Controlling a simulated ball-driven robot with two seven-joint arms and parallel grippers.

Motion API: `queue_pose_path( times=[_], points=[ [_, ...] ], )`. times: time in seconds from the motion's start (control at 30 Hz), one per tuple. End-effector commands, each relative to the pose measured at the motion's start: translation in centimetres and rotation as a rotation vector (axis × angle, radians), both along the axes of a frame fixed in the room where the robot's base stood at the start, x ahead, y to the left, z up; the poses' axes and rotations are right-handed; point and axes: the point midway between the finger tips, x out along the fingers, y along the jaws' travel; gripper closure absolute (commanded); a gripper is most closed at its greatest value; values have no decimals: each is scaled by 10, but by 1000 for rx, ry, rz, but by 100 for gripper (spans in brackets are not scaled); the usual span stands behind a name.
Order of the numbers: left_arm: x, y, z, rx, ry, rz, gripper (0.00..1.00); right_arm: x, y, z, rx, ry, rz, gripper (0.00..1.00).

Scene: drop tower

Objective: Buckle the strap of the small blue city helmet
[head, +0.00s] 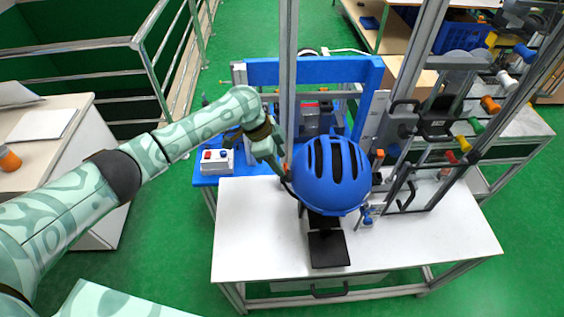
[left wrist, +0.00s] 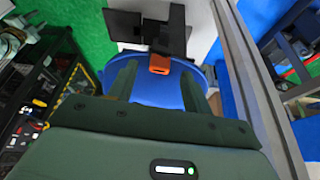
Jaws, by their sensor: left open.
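The blue helmet (head: 332,175) with dark vents sits raised above the white table (head: 255,240), over a black stand plate (head: 328,250). Its blue side also shows in the left wrist view (left wrist: 158,92). My left gripper (head: 284,172) is at the helmet's left side, close to its edge. In the left wrist view its two fingers (left wrist: 158,78) are open. A small orange piece (left wrist: 159,64), which looks like a buckle part, shows between the fingertips; I cannot tell whether they touch it. The rest of the strap is hidden or too small to tell. My right gripper is not in view.
A grey upright post (head: 288,90) stands just behind my left gripper. A blue frame (head: 310,70) is behind the helmet. A rack with coloured knobs (head: 460,143) stands to the right. The table's front left is clear.

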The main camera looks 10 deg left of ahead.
Motion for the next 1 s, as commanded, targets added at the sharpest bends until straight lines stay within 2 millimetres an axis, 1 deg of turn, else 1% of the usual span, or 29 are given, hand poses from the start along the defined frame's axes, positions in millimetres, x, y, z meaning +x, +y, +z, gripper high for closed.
queue_pose_path(
  times=[0.03,0.2,0.3,0.4,0.5,0.6,0.7,1.0],
  points=[
    [1,6,16,0,-5,1,50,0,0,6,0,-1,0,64],
    [-3,24,60,2,-5,1,50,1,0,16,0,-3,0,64],
    [-4,34,83,1,-3,0,50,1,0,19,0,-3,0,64],
    [-6,42,101,1,-3,1,50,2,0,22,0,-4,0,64],
    [-7,47,114,0,-2,1,50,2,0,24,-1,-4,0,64],
    [-7,50,122,0,0,1,50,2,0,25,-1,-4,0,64],
    [-8,51,124,0,0,0,50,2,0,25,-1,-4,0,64],
    [-8,51,124,0,0,1,50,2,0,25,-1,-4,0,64]
  ],
)
